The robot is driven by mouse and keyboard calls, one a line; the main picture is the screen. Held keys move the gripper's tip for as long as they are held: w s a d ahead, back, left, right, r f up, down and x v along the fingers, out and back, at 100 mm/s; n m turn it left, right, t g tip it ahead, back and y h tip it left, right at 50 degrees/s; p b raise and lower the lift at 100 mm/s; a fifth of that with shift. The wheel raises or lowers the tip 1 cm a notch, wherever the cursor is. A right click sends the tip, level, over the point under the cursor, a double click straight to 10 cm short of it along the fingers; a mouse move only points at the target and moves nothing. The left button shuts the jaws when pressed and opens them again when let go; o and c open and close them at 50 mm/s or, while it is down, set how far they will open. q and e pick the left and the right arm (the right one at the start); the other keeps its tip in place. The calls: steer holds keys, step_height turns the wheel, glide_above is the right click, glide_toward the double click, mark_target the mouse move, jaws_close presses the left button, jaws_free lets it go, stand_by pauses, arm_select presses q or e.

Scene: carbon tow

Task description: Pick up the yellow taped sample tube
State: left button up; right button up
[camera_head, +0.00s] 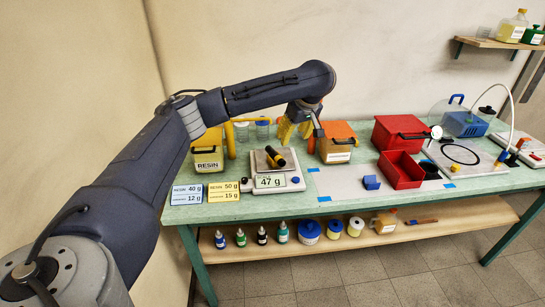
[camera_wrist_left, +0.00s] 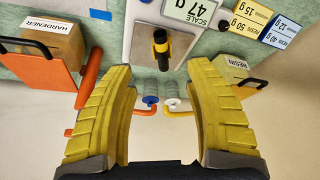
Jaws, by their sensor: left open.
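The sample tube (camera_head: 275,157) is dark with yellow bands. It lies on the plate of a bench scale (camera_head: 290,183) whose display reads 47 g. In the wrist view the same open gripper (camera_wrist_left: 161,72) shows both fingers fully. My right gripper is in neither view.
A resin box (camera_head: 209,157) stands left of the scale and a hardener box (camera_head: 337,148) right of it. Clear cups (camera_head: 262,129) stand behind. Label cards (camera_head: 224,190) lie at the front left. Red bins (camera_head: 400,168) and a blue piece (camera_head: 371,183) are farther right.

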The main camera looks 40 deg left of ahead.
mark_target(283, 160)
arm_select(q)
steer(key=x, duration=1.7)
steer(key=shift+d, duration=0.15)
jaws_close()
stand_by(0.3)
